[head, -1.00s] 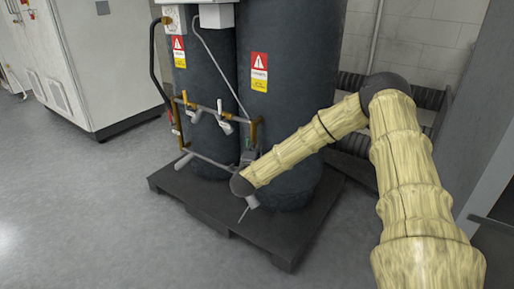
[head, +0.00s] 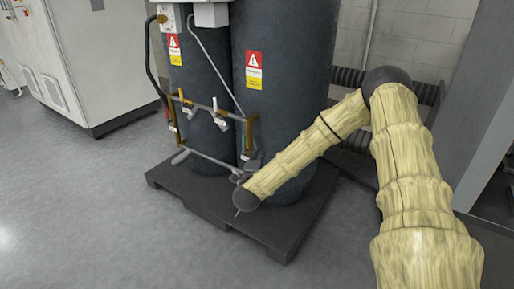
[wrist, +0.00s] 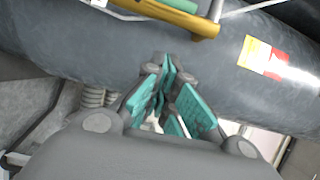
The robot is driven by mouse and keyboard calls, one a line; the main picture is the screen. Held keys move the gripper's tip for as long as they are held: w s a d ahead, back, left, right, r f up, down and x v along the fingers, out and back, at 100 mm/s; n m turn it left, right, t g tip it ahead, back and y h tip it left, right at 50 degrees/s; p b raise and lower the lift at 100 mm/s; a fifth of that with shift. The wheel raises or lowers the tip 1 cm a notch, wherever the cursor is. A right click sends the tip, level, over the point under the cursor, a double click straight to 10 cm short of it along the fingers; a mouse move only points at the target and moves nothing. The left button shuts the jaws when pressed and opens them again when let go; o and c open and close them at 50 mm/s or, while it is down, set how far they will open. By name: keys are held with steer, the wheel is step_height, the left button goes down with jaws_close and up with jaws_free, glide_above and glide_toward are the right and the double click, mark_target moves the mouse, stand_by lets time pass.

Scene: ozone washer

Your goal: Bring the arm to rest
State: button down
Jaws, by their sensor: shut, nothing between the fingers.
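My arm reaches in from the right of the head view, bends at a dark elbow joint and slopes down left to a dark wrist joint in front of the tanks. My gripper (wrist: 172,80) shows in the wrist view with its teal-padded fingers drawn together and nothing between them. In the head view it is mostly hidden behind my wrist. The right dark tank (head: 283,110) stands behind my forearm, and its curved side fills much of the wrist view (wrist: 90,55). I cannot tell the exact gap between fingers and tank.
The left tank (head: 205,70) carries pipes and brass valves (head: 250,130) on its front. Both tanks stand on a black pallet (head: 215,212). A white cabinet (head: 100,60) is at the back left. A grey panel (head: 470,100) stands at right. The left floor is clear.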

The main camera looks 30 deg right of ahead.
steer(key=shift+v, duration=1.75)
steer(key=s+a+f+n+y, duration=0.2)
steer(key=a+f+n+y, duration=0.45)
steer(key=a+f, duration=0.35)
steer(key=s+a+f+n+g+y, duration=0.45)
steer(key=s+a+f+n, duration=0.55)
steer(key=s+a+f, duration=0.3)
steer(key=s+f+n+g, duration=0.3)
steer(key=s, duration=0.7)
steer(key=s+f+n+g+y, duration=0.1)
steer(key=s+f+n+g, duration=0.2)
steer(key=s, duration=0.6)
steer(key=s+f+n+g, duration=0.2)
steer(key=s+n+g, duration=0.1)
steer(key=s, duration=0.7)
step_height(320, 180, up, 30)
steer(key=p, duration=3)
steer(key=shift+d+p, duration=0.3)
steer(key=shift+d, duration=0.1)
steer(key=shift+w+f, duration=0.1)
steer(key=shift+f, duration=0.05)
